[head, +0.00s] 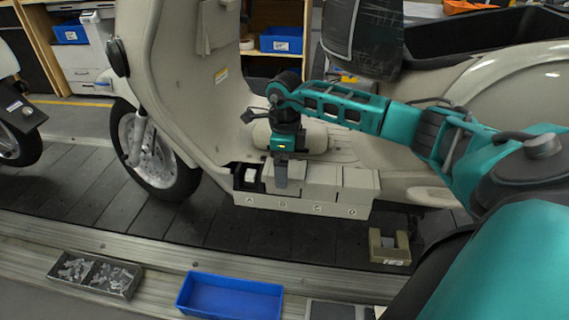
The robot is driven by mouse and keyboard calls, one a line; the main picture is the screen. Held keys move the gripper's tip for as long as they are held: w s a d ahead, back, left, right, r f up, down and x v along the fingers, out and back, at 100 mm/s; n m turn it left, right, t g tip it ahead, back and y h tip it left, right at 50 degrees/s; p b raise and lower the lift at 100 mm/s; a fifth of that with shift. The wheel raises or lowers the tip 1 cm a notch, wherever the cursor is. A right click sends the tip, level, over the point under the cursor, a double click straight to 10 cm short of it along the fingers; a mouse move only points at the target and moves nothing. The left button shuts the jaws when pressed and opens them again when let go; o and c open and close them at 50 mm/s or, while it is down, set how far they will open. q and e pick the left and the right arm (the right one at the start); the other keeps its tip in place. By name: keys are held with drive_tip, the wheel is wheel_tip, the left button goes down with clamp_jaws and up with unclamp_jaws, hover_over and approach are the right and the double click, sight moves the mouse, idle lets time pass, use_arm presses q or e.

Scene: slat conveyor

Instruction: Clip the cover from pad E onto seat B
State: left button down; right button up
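My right gripper (281,183) points straight down over the row of lettered seats on the scooter's floorboard. Its fingers show as one dark block in front of the light panel at seat B (284,203), so their gap is hidden. I cannot tell whether that panel is the cover, whether it is seated, or whether the fingers hold it. Pad E (390,255) is a small beige U-shaped holder on the right, with a dark gap in its middle and no cover visible on it. My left gripper is out of view.
Position A (240,178) is a dark open recess with a white piece inside; C (317,200) and D (355,200) look closed. A grey bin of clear parts (95,274) and an empty blue tray (230,297) stand in front. The scooter body (185,60) rises behind.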

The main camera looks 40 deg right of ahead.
wheel_tip(320, 180, up, 11)
drive_tip(key=shift+s+a+p, duration=0.15)
drive_tip(key=shift+p, duration=0.3)
drive_tip(key=shift+r, duration=0.1)
